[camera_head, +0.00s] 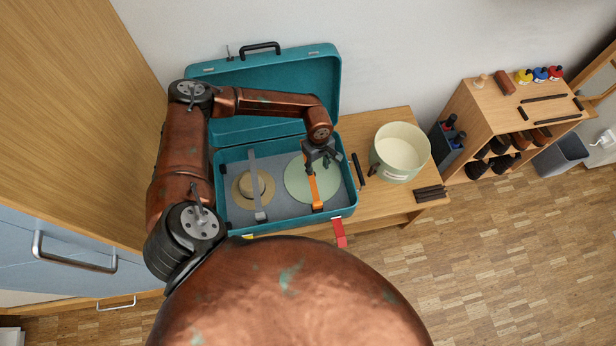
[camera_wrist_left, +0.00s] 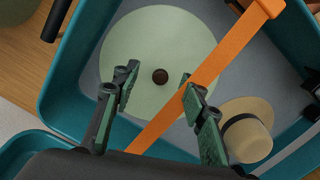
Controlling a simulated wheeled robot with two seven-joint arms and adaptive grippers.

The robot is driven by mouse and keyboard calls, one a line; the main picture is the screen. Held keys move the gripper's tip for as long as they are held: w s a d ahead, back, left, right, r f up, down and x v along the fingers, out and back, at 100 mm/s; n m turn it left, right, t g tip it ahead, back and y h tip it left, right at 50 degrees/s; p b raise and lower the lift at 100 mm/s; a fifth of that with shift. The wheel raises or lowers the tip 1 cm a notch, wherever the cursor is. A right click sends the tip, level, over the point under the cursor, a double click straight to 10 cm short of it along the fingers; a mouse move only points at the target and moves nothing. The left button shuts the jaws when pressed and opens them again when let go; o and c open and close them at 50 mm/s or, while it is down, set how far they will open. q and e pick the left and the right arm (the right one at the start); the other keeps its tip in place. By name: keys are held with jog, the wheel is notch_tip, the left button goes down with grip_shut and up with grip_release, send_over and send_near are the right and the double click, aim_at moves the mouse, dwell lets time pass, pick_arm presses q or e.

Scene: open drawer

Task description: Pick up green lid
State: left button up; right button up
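The pale green round lid (camera_head: 297,182) lies in the right part of the open teal suitcase (camera_head: 350,211). In the left wrist view the lid (camera_wrist_left: 150,40) shows a dark round knob (camera_wrist_left: 160,77) at its middle. An orange strap (camera_head: 315,192) crosses over the lid, beside the knob. My left gripper (camera_head: 312,165) is above the lid. In the wrist view its two fingers are apart, and the left gripper (camera_wrist_left: 159,88) appears empty, with the knob between or just beyond the fingertips. The height above the knob is hard to judge. My right gripper is not in view.
The suitcase lid stands open behind. A pale green pot (camera_head: 401,151) stands on the wooden table (camera_head: 356,128) to the right. Dark sticks lie near the pot.

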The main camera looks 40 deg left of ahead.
aim_at(296, 180)
pick_arm(q)
jog(key=shift+a+f+m+y, duration=0.3)
jog(key=shift+a, duration=0.55)
jog(key=shift+a+f, duration=0.15)
jog(key=shift+f, duration=0.2)
notch_tip(296, 180, down, 2)
jog(key=shift+f+b, duration=0.1)
jog(key=shift+b, duration=0.4)
jog(key=shift+s+a+f+b, duration=0.1)
jog(key=shift+f+b, duration=0.15)
jog(key=shift+f, duration=0.35)
jog(key=shift+s+a+f+b, duration=0.1)
jog(key=shift+f+b, duration=0.1)
jog(key=shift+f, duration=0.35)
notch_tip(296, 180, down, 2)
jog(key=shift+w+f+b, duration=0.15)
jog(key=shift+b, duration=0.15)
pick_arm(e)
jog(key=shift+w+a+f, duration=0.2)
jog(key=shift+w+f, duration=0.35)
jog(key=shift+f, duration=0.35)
pick_arm(q)
grip_shut()
